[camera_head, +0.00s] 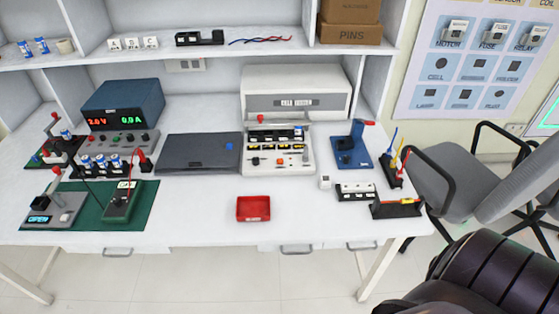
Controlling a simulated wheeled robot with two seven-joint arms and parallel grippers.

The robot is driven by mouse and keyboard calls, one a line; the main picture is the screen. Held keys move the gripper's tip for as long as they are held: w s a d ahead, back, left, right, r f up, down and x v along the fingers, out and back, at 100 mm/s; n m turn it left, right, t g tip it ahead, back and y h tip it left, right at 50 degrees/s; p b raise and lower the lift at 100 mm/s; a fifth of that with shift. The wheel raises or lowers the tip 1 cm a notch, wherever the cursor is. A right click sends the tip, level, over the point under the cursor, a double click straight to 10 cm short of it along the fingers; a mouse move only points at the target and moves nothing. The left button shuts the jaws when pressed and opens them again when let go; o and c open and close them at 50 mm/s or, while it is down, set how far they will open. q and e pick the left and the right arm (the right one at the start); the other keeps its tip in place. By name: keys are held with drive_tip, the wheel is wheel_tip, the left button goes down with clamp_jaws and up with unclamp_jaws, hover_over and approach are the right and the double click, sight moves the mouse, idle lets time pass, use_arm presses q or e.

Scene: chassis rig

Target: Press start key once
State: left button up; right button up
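A white chassis rig (278,168) stands at the middle of the table, with a raised box behind it. Its sloped front carries a row of dark and yellow parts, a black knob (256,161), a small orange-red key (280,161) and a few other small controls. Their labels are too small to read, so I cannot tell which one is the start key. A red-topped lever (261,118) stands at its upper left. Neither of my grippers shows, and nothing touches the rig's front.
A red tray (253,208) lies in front of the rig. A dark flat panel (199,153) is to its left, a blue fixture (352,148) to its right. A power supply (123,108) stands farther left. A dark rounded arm link (490,270) fills the lower right. The table's front middle is mostly clear.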

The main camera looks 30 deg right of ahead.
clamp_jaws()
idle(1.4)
